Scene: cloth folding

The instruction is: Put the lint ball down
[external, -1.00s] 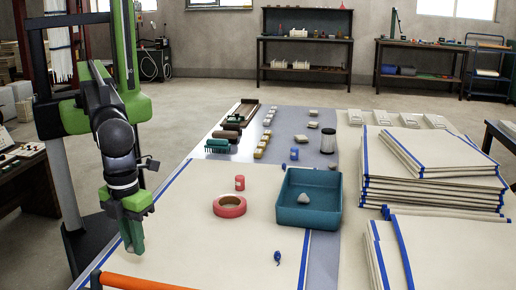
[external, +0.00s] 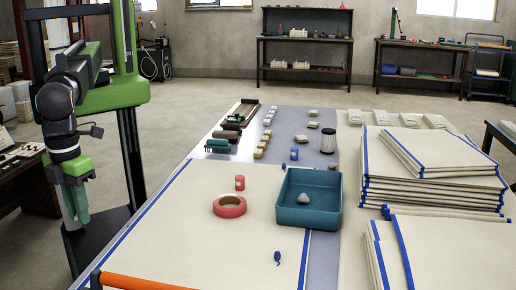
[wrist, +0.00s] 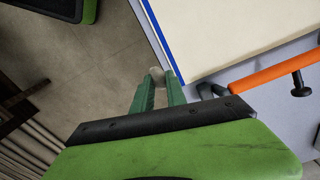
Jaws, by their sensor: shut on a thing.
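The lint ball (wrist: 157,73) is a small pale grey lump between the fingertips in the wrist view. My gripper (wrist: 158,86) has green fingers and is shut on it. In the external view my gripper (external: 77,218) hangs downward at the left, just outside the table's blue-striped left edge.
A teal tray (external: 290,217) with a grey lump (external: 303,199) inside stands on the table, near a red tape ring (external: 229,212) and a red can (external: 240,183). An orange bar (external: 140,284) lies at the front edge. The cloth's (external: 180,240) left part is clear.

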